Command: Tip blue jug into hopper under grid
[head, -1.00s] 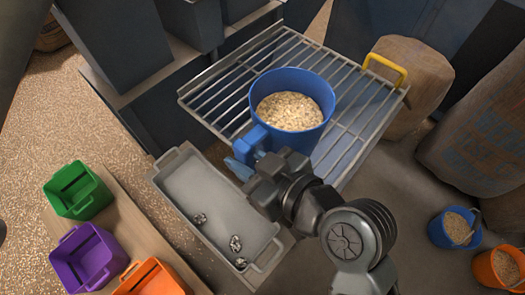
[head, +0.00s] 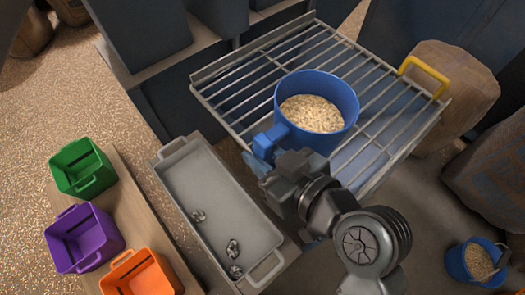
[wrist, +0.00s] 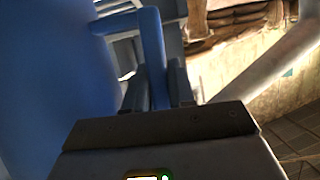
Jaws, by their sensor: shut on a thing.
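The blue jug (head: 318,103) is upright over the grid and filled with pale grain or flakes. My gripper (head: 268,158) is shut on the jug's handle at its lower left side in the head view. In the wrist view the blue handle (wrist: 152,55) stands between the two dark fingers, with the jug's wall (wrist: 50,80) at the left. The metal grid (head: 235,100) has a yellow handle (head: 424,72) at its right corner. A pale sloping surface of the hopper (head: 345,170) shows under the bars. I cannot tell whether the jug's base touches the grid.
A grey tray (head: 215,200) with several small metallic lumps lies left of the grid. Green (head: 82,165), purple (head: 83,238) and orange (head: 140,272) bins stand further left. A sack (head: 460,90) is at the right, and a blue bucket of grain (head: 476,262) stands at lower right.

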